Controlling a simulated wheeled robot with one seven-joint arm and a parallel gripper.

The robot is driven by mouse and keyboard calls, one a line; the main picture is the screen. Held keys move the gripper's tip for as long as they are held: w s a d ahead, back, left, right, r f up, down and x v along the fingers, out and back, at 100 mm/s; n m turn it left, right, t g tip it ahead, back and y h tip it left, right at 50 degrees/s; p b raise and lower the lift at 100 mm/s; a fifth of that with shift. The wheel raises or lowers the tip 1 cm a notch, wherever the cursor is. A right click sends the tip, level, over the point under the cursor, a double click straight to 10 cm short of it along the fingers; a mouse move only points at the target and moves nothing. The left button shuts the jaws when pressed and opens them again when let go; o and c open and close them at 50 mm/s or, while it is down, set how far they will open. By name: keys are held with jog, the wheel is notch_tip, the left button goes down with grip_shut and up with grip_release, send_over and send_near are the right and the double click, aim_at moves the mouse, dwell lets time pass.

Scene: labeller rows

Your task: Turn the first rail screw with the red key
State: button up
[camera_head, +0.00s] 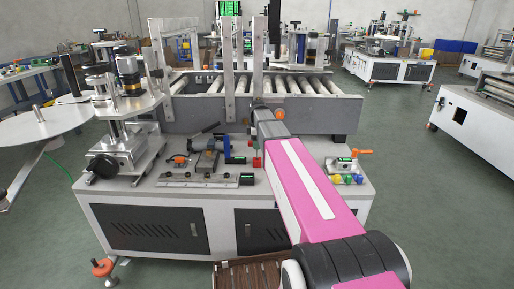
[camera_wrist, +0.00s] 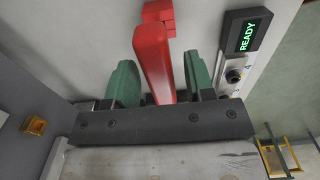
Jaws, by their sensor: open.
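The red key (camera_wrist: 152,55) stands in the wrist view as a red bar between my gripper's two green fingers. My gripper (camera_wrist: 161,78) is open around it, with a gap visible at the right finger; contact at the left finger is hard to judge. A red block (camera_wrist: 158,15) lies by the key's far end; it also shows in the head view (camera_head: 257,162) below my gripper. The metal rail (camera_head: 197,181) with screws lies along the table's front. Its end shows in the wrist view (camera_wrist: 228,92) with a dark screw (camera_wrist: 233,76) beside a display reading READY (camera_wrist: 247,34).
A blue clamp-like part (camera_head: 228,150) and a dark block (camera_head: 207,161) lie left of my gripper. A labelling unit (camera_head: 125,110) stands at the table's left. The roller conveyor (camera_head: 300,115) runs behind.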

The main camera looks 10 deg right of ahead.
grip_shut()
jog(key=shift+r, duration=3)
